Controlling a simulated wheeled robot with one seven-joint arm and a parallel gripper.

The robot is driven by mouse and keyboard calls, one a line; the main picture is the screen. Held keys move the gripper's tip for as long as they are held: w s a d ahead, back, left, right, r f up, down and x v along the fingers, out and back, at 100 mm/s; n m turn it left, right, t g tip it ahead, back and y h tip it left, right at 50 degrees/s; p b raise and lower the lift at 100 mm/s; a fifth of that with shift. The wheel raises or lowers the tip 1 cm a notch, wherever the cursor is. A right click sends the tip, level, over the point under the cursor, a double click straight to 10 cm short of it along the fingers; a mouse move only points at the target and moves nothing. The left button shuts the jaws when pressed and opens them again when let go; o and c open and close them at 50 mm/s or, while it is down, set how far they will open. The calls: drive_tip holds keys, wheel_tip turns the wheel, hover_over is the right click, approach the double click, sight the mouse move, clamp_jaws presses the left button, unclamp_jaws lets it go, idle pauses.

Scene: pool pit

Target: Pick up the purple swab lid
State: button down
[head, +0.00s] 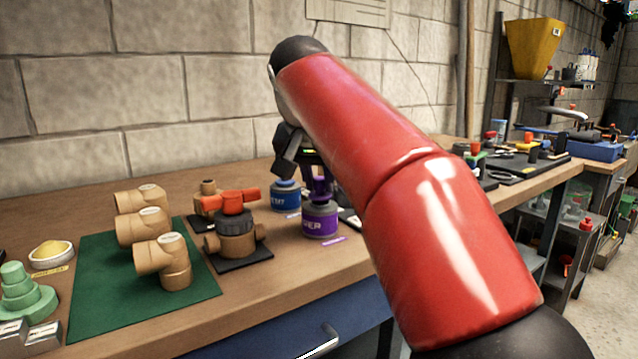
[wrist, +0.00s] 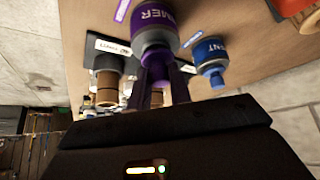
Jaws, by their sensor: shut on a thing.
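The purple swab lid (head: 321,189) shows just above the purple primer can (head: 320,222), in line with its grey top. In the wrist view the lid (wrist: 158,66) sits between the two dark fingers of my gripper (wrist: 160,76), at the mouth of the can (wrist: 156,22). My gripper (head: 318,178) is shut on the lid. I cannot tell whether the lid is seated on the can or slightly raised. My red arm and the fingers hide part of it.
A blue can (head: 286,195) stands close behind the purple one. A valve with an orange handle (head: 235,225) stands on a black mat to the left. Tan pipe elbows (head: 165,262) stand on a green mat (head: 100,310). A block wall (head: 150,90) rises behind the bench.

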wheel_tip(320, 180, up, 8)
drive_tip(key=shift+w+r+p, duration=0.1)
drive_tip(key=shift+w+p, duration=0.05)
drive_tip(key=shift+p, duration=1)
drive_tip(key=shift+r, duration=0.4)
drive_tip(key=shift+s, duration=0.2)
